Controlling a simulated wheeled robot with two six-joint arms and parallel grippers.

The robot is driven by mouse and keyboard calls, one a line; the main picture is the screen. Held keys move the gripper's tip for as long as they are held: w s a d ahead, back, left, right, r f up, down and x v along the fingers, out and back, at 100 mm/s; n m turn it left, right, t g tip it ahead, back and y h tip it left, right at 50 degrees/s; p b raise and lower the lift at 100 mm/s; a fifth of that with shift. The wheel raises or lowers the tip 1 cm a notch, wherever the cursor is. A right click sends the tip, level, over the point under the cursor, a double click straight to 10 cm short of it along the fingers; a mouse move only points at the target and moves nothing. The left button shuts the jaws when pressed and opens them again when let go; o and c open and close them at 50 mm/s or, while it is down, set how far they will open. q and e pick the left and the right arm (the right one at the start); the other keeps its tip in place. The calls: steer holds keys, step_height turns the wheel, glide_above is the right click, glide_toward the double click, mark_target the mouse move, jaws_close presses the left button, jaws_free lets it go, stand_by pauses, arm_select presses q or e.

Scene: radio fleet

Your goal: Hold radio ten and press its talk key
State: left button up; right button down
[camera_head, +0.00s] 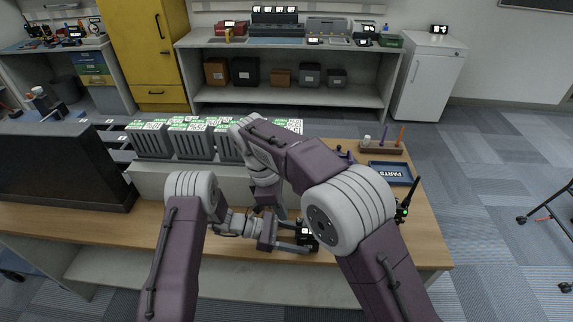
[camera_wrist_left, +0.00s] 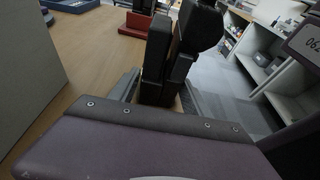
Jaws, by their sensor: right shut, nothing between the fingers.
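A black radio (camera_head: 306,236) with a small lit display is at the front edge of the wooden table. My left gripper (camera_head: 303,245) is at this radio. In the left wrist view the black radio body (camera_wrist_left: 155,60) stands between the two grey fingers (camera_wrist_left: 158,90), which appear closed on its sides. Its number and talk key cannot be made out. My right gripper (camera_head: 281,213) is shut and empty, pointing down just left of and behind the radio. My right arm hides part of the table there.
A charger rack with several grey units (camera_head: 180,143) stands behind the arms. A dark monitor (camera_head: 62,168) is at left. At right are a blue parts tray (camera_head: 390,172), a pen holder (camera_head: 382,148) and another radio with a green light (camera_head: 403,210). A red tray (camera_wrist_left: 130,24) shows in the wrist view.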

arm_select(q)
steer(key=shift+o, duration=0.6)
steer(key=shift+a+r, duration=0.15)
steer(key=shift+a, duration=0.15)
steer(key=v, duration=1.1)
steer(key=shift+a, duration=0.2)
